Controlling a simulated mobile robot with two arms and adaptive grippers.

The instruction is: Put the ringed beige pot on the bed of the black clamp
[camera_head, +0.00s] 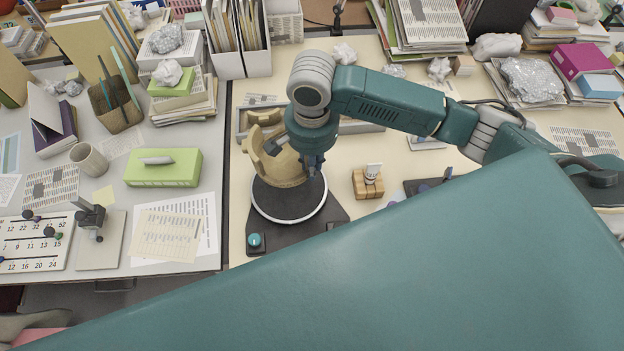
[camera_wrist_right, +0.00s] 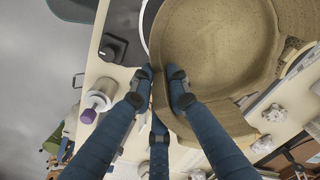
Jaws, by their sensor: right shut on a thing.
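The beige pot (camera_head: 280,168) has a broken, uneven rim and stands over a round dark disc with a white edge (camera_head: 319,207) on a black base. My right gripper (camera_head: 312,168) comes down at its right side. In the right wrist view, the gripper (camera_wrist_right: 160,92) is shut on the wall of the pot (camera_wrist_right: 215,50), whose hollow inside faces the camera. I cannot tell whether the pot touches the disc. A dark flat device (camera_head: 420,187), perhaps the black clamp, lies to the right, partly hidden by my arm. My left gripper is not in view.
A wooden block with a white piece (camera_head: 368,181) stands right of the disc. A long grey tray (camera_head: 357,128) lies behind. A green box (camera_head: 163,168) and a small stand (camera_head: 98,235) are on the left table. My arm covers much of the front right.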

